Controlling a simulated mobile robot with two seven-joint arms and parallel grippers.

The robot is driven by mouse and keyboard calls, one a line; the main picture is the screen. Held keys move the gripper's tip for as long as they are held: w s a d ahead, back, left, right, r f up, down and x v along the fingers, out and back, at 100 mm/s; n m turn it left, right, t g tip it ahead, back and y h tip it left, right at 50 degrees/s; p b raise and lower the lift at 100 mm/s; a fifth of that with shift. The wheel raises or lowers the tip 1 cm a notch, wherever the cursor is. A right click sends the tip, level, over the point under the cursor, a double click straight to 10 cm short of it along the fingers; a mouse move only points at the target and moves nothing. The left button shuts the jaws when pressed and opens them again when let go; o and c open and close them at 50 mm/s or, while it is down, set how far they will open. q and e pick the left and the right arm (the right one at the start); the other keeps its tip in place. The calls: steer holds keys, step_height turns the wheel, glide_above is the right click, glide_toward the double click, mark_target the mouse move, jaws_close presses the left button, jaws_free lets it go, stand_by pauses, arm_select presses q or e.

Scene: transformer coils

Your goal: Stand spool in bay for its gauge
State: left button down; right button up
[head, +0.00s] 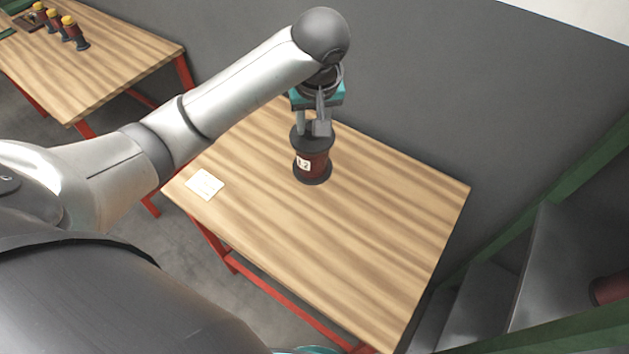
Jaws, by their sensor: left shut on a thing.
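A spool (319,165) with dark flanges, a dark red winding and a small white label stands upright over the wooden table (390,220). The label seems to read 1.2, but it is small. My left gripper (314,131) points down from above and is shut on the spool's top end. I cannot tell whether the lower flange touches the table. At the right edge is a rack with green rails (570,335) and grey dividers (535,250). Another dark red spool (609,289) shows partly there. No gauge marks on the bays can be read.
A pale card (205,185) lies near the table's left corner. Another wooden table (105,60) at the upper left bears several dark spools with yellow tops (67,20). A grey wall (480,90) runs behind. The table's right half is clear.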

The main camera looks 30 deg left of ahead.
arm_select(q)
step_height(320, 180, down, 18)
steer(key=b, duration=0.2)
steer(key=shift+f, duration=0.1)
stand_by(0.3)
steer(key=c, duration=0.5)
jaws_free()
